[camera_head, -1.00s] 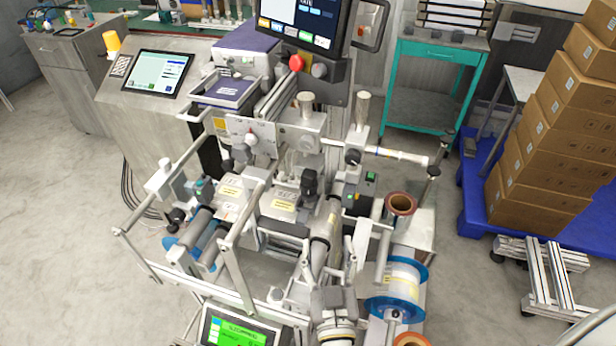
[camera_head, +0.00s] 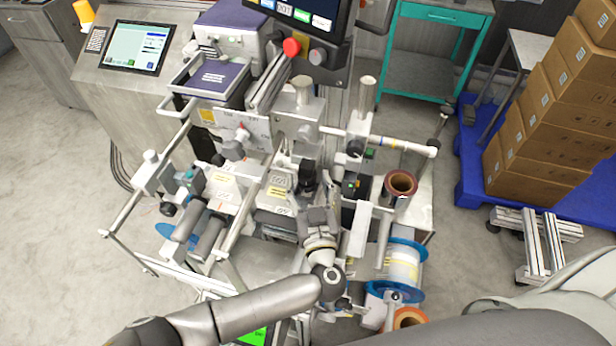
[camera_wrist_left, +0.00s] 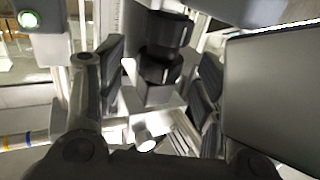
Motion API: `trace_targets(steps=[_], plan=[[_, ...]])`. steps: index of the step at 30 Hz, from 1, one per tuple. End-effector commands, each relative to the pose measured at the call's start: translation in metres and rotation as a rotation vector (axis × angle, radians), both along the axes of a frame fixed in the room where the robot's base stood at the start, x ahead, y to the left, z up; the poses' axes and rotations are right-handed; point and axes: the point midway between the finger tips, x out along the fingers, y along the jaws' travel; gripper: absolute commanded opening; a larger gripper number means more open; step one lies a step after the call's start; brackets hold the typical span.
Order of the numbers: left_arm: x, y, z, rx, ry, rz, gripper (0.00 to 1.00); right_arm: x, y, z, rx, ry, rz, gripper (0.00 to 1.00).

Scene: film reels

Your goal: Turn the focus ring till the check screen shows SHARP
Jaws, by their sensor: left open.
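In the head view my left arm comes in from the lower left, and my left gripper (camera_head: 314,212) points away over the machine. In the left wrist view its fingers (camera_wrist_left: 158,78) are apart and empty. A black ribbed cylinder, which looks like the lens with the focus ring (camera_wrist_left: 165,50), stands beyond and between the fingers; contact cannot be told. In the head view the black lens (camera_head: 308,175) shows just past the gripper. A small screen with a green area (camera_head: 252,337), possibly the check screen, is mostly hidden behind my arm; its text is unreadable. My right gripper is out of view.
Close around the gripper are metal rods and rollers (camera_head: 208,238), a reel with blue flanges (camera_head: 402,268) and a brown-cored roll (camera_head: 400,184). A monitor (camera_head: 300,12) overhangs the back. Boxes (camera_head: 545,130) stand on a blue pallet at right.

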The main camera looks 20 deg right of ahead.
Motion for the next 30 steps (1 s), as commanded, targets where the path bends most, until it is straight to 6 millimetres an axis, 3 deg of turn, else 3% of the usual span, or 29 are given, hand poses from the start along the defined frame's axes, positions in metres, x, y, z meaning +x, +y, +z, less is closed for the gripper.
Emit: trace_targets(steps=[6,15,25,30], plan=[[0.014,-0.003,0.000,0.000,0.000,-0.002,0.61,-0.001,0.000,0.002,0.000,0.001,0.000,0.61],[0.015,-0.003,0.000,-0.001,0.000,-0.001,0.60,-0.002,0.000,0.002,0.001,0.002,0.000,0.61],[0.015,-0.003,0.000,-0.001,0.000,-0.001,0.17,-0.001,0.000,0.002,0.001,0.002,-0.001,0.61],[0.015,-0.004,0.003,-0.007,-0.001,-0.006,0.15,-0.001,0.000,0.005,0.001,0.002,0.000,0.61]])
